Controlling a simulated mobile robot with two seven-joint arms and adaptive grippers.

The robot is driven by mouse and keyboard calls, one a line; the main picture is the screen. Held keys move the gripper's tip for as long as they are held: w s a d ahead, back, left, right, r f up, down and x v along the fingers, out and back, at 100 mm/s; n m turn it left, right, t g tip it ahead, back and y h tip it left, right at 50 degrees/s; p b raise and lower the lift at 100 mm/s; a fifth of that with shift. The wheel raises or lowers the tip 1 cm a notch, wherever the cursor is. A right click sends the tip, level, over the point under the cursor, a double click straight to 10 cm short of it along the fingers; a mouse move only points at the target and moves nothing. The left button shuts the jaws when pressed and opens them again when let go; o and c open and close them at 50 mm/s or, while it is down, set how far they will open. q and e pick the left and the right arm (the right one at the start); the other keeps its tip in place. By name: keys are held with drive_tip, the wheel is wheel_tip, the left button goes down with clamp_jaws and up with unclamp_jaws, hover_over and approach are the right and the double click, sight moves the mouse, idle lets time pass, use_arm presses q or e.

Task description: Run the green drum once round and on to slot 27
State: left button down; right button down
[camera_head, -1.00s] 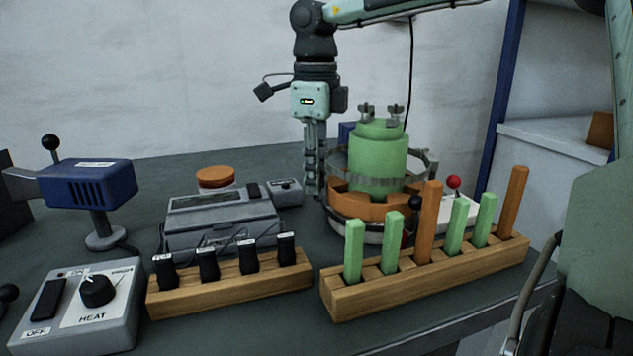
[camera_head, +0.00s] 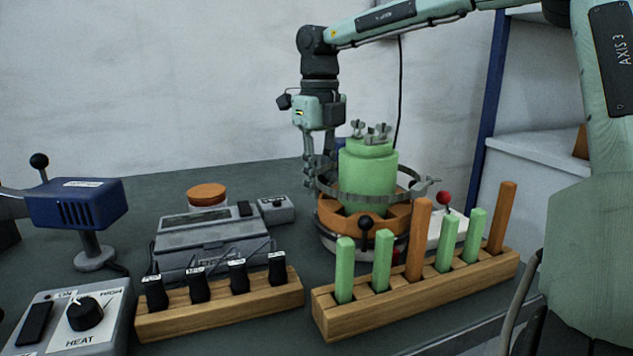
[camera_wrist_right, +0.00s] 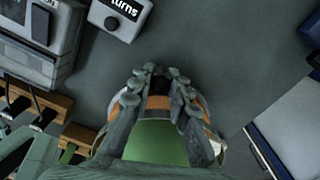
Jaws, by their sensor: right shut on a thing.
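The green drum (camera_head: 368,172) stands upright in an orange-and-white round base (camera_head: 335,222), with a metal band around it and wing nuts on top. My right gripper (camera_head: 318,185) is at the drum's far left side, pointing down, its fingertips partly hidden by the band and drum. The right wrist view shows the gripper (camera_wrist_right: 157,82) closed around a dark knob (camera_wrist_right: 158,84) at the base's edge, beside the drum (camera_wrist_right: 155,145). Another black knob (camera_head: 366,222) shows at the front of the base. Slot numbers are not readable. My left gripper is not in view.
A wooden rack (camera_head: 400,303) of green and orange sticks stands close in front of the drum. A red ball (camera_head: 443,197) is to its right. A small grey box (camera_head: 276,209), marked "turns" in the wrist view (camera_wrist_right: 118,15), sits left. A heat control box (camera_head: 85,318) is front left.

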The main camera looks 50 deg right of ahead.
idle(0.4)
drive_tip(key=c, duration=1.4)
unclamp_jaws()
drive_tip(key=shift+r, duration=0.1)
wheel_tip(320, 180, up, 12)
drive_tip(key=shift+f, duration=0.1)
drive_tip(key=shift+s, duration=0.1)
